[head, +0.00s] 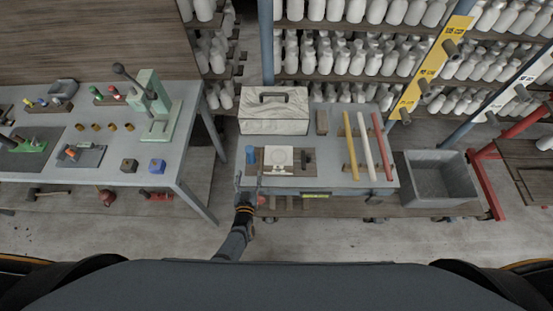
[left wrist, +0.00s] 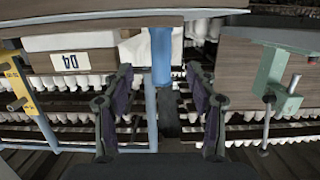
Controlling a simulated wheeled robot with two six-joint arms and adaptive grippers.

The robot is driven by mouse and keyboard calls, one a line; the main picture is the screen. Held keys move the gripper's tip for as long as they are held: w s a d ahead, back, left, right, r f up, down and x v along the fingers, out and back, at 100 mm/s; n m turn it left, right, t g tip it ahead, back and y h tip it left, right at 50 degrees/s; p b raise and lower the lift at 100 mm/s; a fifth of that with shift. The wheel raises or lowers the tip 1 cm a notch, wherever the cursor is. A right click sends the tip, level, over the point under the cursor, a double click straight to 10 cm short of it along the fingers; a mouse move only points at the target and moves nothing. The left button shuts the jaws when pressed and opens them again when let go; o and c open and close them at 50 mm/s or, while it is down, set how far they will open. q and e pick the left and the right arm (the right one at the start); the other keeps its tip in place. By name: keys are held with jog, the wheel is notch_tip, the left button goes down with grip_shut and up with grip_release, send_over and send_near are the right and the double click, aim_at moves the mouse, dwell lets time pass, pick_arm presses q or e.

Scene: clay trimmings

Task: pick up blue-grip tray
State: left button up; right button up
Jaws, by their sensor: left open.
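A brown wooden tray (head: 307,161) lies near the front edge of the grey middle table, with a white sheet and round piece on it. A blue grip (head: 250,155) stands at its left end. My left gripper (head: 247,188) is just in front of the blue grip, at the table's front edge. In the left wrist view, the open fingers (left wrist: 160,100) point toward the blue grip (left wrist: 161,55), which shows between and beyond them; they appear apart from it. My right gripper is not in view.
A white box with a handle (head: 274,112) stands behind the tray. Yellow, white and red bars (head: 367,145) lie to its right. A grey bin (head: 437,178) stands further right. A left workbench (head: 170,175) carries a green press (head: 152,105); a gap separates the tables.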

aim_at(251, 160)
pick_arm(q)
jog(key=b+x, duration=0.3)
jog(key=x, duration=0.2)
jog(key=shift+f, duration=0.15)
jog(key=shift+w, duration=0.25)
jog(key=b+x, duration=0.3)
jog(key=x, duration=0.1)
jog(key=shift+w+a, duration=0.1)
jog(key=shift+w, duration=0.5)
jog(key=shift+s, duration=0.15)
jog(key=c, duration=0.4)
grip_shut()
